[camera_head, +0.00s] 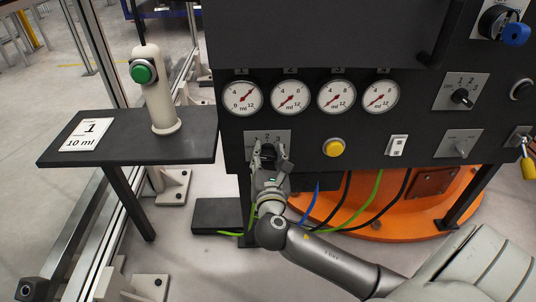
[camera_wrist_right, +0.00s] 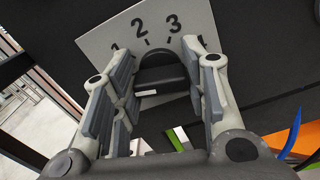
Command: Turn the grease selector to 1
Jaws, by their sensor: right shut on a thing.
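The grease selector is a dark knob (camera_wrist_right: 165,78) on a light grey plate (camera_head: 252,135) at the lower left of the black panel, under the leftmost gauge. In the right wrist view the plate (camera_wrist_right: 190,20) shows the numbers 2 and 3 clearly; 1 and 4 are partly hidden behind my fingers. My right gripper (camera_head: 269,157) is at the plate, its fingers on both sides of the knob and shut on it. A short white mark shows on the knob's front; which number it points to, I cannot tell. My left gripper is not in view.
A card (camera_head: 87,134) reading 1 and 10 ml lies on a dark side table (camera_head: 195,144) beside a post with a green button (camera_head: 142,72). A yellow button (camera_head: 333,148), a white switch (camera_head: 397,145) and other selectors (camera_head: 460,96) sit right of my gripper. Gauges (camera_head: 290,97) line the panel above.

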